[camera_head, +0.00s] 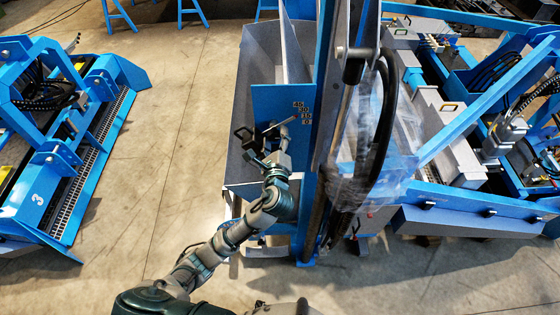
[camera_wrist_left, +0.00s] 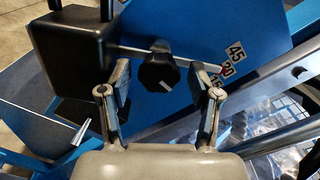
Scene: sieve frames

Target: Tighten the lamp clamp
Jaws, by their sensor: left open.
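A black clamp knob (camera_wrist_left: 158,73) with a white line on it sits in front of a blue plate in the left wrist view. A thin metal rod (camera_wrist_left: 195,64) passes by it, with its red tip at the scale (camera_wrist_left: 231,65) close to the 30 mark. A dark box-shaped lamp head (camera_wrist_left: 78,52) is on the rod's left end. My left gripper (camera_wrist_left: 160,92) is open, its fingers on either side of the knob with gaps visible. In the head view my left gripper (camera_head: 276,136) is at the blue scale plate (camera_head: 268,101) and partly hides the knob. My right gripper is not in view.
A blue upright column (camera_head: 328,120) with black hoses and clear plastic wrap (camera_head: 405,150) stands right of the plate. A grey bin (camera_head: 259,65) lies behind it. Blue machine frames stand at the left (camera_head: 60,190) and right (camera_head: 470,215). The floor (camera_head: 170,130) at left is clear.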

